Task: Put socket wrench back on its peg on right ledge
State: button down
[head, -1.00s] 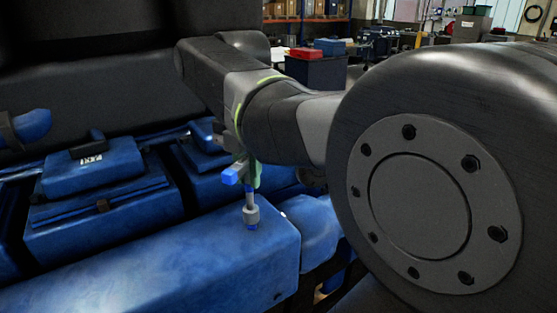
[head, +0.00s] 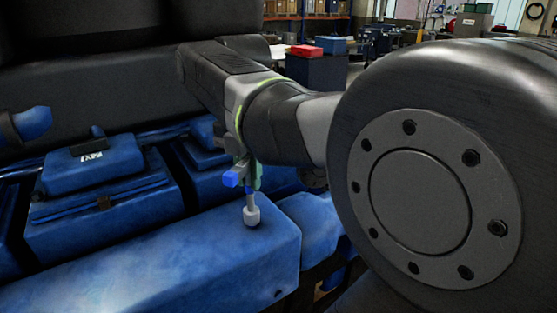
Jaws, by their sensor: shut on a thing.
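My gripper (head: 251,178) is shut on the socket wrench. Part of the wrench's blue handle (head: 231,179) sticks out to the left of the fingers. Its grey shank and pale grey socket (head: 251,215) point straight down. The socket's lower end is at the top of the blue ledge (head: 170,262), close to the ledge's back right corner, and seems to touch it. The peg is not visible; the socket covers the spot, and I cannot tell for sure that the socket is around it.
Blue engine covers (head: 95,165) lie behind and to the left of the ledge. Another blue part (head: 310,222) adjoins its right end. The ledge top to the left of the wrench is clear. A dark bin with a red box (head: 306,51) stands far back.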

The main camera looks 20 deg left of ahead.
jog(key=shift+f, duration=0.55)
jog(key=c, duration=0.7)
grip_release()
jog(key=shift+r, duration=0.1)
notch_tip(320, 180, up, 7)
jog(key=p, duration=0.7)
jog(key=shift+r, duration=0.15)
jog(key=shift+r+b, duration=0.35)
jog(key=shift+r, duration=0.45)
